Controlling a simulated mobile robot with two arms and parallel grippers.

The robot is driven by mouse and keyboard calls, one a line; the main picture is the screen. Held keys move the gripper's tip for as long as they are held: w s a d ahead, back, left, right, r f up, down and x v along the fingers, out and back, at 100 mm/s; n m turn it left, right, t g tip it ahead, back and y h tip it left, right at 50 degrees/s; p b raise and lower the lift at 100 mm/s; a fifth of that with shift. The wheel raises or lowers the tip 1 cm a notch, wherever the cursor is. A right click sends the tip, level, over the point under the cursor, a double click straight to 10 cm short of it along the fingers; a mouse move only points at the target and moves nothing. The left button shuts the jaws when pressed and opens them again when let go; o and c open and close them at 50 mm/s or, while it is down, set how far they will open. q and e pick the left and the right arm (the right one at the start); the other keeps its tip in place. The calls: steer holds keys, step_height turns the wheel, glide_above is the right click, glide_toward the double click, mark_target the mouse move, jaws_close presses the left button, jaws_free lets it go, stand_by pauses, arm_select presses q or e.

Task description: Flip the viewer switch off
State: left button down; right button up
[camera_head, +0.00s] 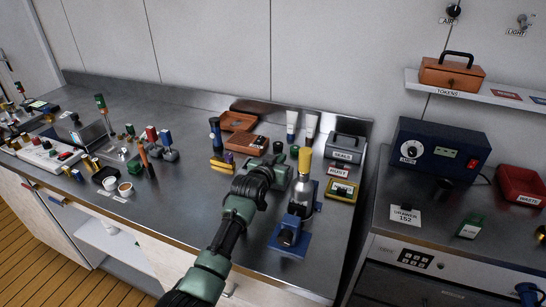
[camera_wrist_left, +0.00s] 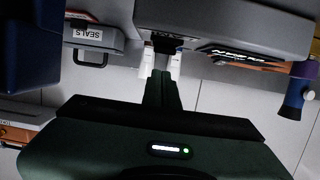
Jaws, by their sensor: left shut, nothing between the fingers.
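I cannot make out the viewer or its switch with certainty. My left gripper (camera_head: 282,163) is over the steel bench, among the items at its right part. In the left wrist view its narrow fingers (camera_wrist_left: 166,62) are shut with nothing between them. Their tips are close to a dark part under a wide grey body (camera_wrist_left: 225,22); I cannot tell whether they touch it. The gripper hides part of what stands at that spot in the head view. My right gripper is not seen.
A blue dial box (camera_head: 440,150) with a red switch stands further right. The bench front is mostly clear.

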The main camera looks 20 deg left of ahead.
arm_select(q)
steer(key=r, duration=0.1)
steer(key=r+p, duration=0.1)
steer(key=r, duration=0.1)
steer(key=shift+w, duration=0.25)
steer(key=shift+s+f+b, duration=0.35)
steer(key=shift+s+b, duration=0.1)
steer(key=shift+s, duration=0.3)
steer(key=r+b+v, duration=0.1)
steer(key=v, duration=0.7)
steer(key=shift+r, duration=0.35)
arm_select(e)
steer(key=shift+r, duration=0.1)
